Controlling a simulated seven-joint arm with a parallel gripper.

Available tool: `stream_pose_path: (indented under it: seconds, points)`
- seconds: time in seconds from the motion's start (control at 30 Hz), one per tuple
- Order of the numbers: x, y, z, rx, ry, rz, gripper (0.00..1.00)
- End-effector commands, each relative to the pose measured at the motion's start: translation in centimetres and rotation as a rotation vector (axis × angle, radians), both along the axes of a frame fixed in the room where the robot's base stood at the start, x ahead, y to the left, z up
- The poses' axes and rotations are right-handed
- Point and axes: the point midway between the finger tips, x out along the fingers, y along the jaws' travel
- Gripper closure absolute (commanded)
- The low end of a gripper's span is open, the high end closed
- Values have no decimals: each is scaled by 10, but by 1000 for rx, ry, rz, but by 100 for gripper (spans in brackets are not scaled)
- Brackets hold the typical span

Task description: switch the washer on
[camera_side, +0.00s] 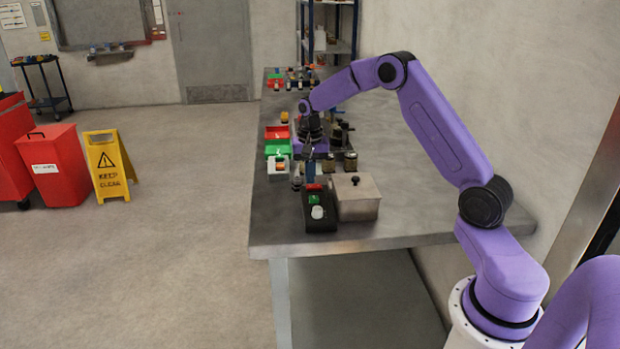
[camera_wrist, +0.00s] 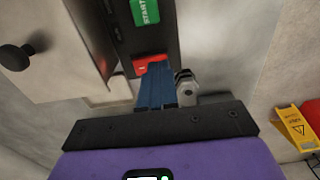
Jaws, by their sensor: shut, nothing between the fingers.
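A black control box (camera_side: 320,222) stands near the front left edge of the bench. It carries a red part (camera_side: 314,187), a green button (camera_side: 313,199) and a white round part (camera_side: 317,212). In the wrist view the green button (camera_wrist: 145,11) reads START, with the red part (camera_wrist: 152,64) below it. My gripper (camera_side: 310,180) points down at the far end of the box. Its blue fingers (camera_wrist: 157,68) are shut and empty. Their tips overlap the red part's edge in the wrist view; I cannot tell whether they touch. No washer is clearly recognisable.
A metal box with a black-knobbed lid (camera_side: 362,206) stands close beside the control box. A small grey metal piece (camera_wrist: 187,86) is right beside my fingers. Red (camera_side: 277,132) and green (camera_side: 278,150) bins lie behind. The bench (camera_side: 430,190) is clear on the right.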

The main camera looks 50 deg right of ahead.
Motion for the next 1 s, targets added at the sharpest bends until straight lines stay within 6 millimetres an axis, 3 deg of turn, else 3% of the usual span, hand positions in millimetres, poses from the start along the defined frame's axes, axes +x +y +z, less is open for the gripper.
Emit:
stream_pose_path:
  seconds: [0.2, 1.0]
  points:
    - [0, 0, -11, -1, -1, 0, 100]
    - [0, -1, -16, -24, 25, -1, 100]
